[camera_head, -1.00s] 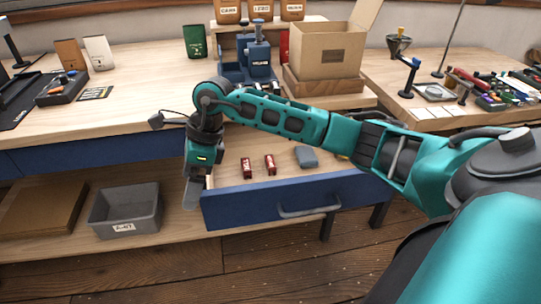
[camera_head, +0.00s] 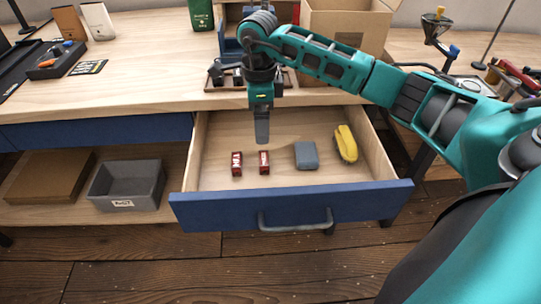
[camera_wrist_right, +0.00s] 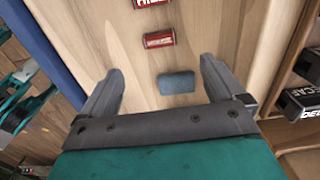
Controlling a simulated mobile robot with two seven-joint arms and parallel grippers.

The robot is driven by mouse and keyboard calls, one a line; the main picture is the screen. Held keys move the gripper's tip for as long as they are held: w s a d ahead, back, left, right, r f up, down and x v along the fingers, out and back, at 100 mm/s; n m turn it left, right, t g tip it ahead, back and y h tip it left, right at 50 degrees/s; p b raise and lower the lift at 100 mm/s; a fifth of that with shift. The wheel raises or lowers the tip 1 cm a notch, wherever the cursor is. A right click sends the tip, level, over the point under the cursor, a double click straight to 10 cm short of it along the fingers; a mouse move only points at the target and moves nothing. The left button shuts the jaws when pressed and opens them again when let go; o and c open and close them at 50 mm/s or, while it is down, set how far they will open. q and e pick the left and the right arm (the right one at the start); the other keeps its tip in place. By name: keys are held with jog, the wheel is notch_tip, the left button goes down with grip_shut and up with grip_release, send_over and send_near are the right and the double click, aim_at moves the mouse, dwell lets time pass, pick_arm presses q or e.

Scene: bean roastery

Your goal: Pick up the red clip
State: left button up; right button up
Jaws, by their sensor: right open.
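Two small red blocks with pale lettering lie in the open drawer (camera_head: 285,208): a left one (camera_head: 237,164) and a right one (camera_head: 264,163). I cannot tell which is the red clip. Both also show in the right wrist view, one cut by the top edge (camera_wrist_right: 150,3) and one whole (camera_wrist_right: 159,39). My right gripper (camera_head: 262,138) points down over the drawer, behind the red blocks in the head view. In the right wrist view it is open and empty (camera_wrist_right: 161,68), with the whole red block ahead of its fingertips. My left gripper is not in view.
A grey-blue block (camera_head: 306,155) and a yellow object (camera_head: 346,144) share the drawer. In the right wrist view the grey-blue block (camera_wrist_right: 176,83) lies between the fingers as seen. The drawer walls surround them. A cardboard box (camera_head: 345,25) stands on the worktop behind.

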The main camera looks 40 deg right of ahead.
send_over(264, 158)
jog(key=f, duration=0.7)
jog(key=shift+w+a+f+b, duration=0.15)
jog(key=shift+a+f+b, duration=0.1)
jog(key=shift+b, duration=0.1)
jog(key=shift+d+f+b, duration=0.2)
jog(key=shift+f+b, duration=0.1)
jog(key=shift+f, duration=2.35)
jog(key=shift+c, duration=0.4)
jog(key=c, duration=0.9)
jog(key=shift+r, duration=0.2)
jog(key=shift+c, duration=0.2)
